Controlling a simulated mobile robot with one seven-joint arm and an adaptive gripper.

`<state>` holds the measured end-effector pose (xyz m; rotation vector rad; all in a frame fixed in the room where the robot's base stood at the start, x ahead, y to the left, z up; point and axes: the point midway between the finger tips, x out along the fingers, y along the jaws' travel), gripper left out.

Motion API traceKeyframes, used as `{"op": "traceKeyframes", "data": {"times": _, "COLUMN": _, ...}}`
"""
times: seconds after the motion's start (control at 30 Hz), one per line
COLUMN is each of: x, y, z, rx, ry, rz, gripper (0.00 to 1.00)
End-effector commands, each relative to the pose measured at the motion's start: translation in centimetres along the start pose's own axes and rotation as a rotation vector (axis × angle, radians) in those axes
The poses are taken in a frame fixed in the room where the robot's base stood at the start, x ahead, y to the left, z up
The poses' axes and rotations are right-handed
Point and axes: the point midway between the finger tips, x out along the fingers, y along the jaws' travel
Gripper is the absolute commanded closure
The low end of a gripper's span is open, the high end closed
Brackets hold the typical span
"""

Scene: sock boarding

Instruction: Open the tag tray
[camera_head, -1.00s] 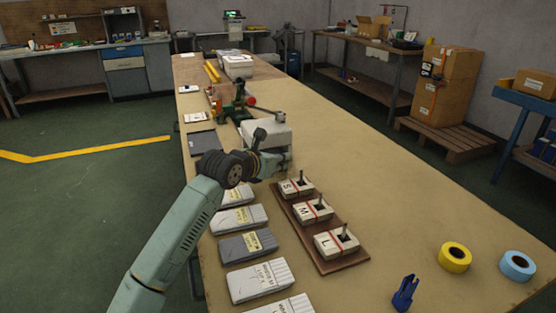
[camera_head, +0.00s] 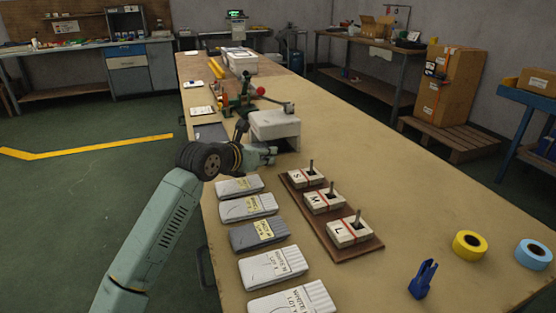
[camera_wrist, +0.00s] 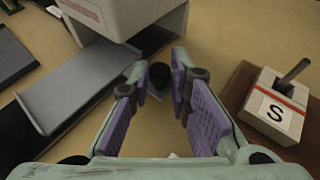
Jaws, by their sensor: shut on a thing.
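A dark round knob (camera_wrist: 159,74) sits between the tips of my gripper (camera_wrist: 157,85). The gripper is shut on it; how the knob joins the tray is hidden. In the head view my gripper (camera_head: 268,155) is just in front of the box, and the tray is not clear there.
The wooden board with blocks S (camera_head: 307,177), M and L stands to the right; block S (camera_wrist: 275,110) is close beside the right finger. Several grey packs (camera_head: 248,206) lie along the table's left edge. A dark flat pad (camera_head: 211,132) lies left of the box.

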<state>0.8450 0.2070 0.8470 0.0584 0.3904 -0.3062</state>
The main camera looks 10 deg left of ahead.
Motion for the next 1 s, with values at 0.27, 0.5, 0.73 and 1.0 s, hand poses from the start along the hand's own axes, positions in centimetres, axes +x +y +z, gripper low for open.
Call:
{"op": "traceKeyframes", "data": {"times": 0.27, "x": -3.4, "y": 3.0, "z": -1.5, "rx": 0.0, "ry": -0.003, "rz": 0.003, "gripper": 1.0}}
{"op": "traceKeyframes", "data": {"times": 0.5, "x": -3.5, "y": 3.0, "z": -1.3, "rx": 0.0, "ry": -0.003, "rz": 0.001, "gripper": 1.0}}
{"op": "traceKeyframes", "data": {"times": 0.73, "x": -3.5, "y": 3.0, "z": -1.3, "rx": 0.0, "ry": -0.003, "rz": 0.001, "gripper": 0.73}}
{"op": "traceKeyframes", "data": {"times": 1.0, "x": -3.5, "y": 3.0, "z": -1.4, "rx": 0.0, "ry": -0.003, "rz": 0.0, "gripper": 0.62}}
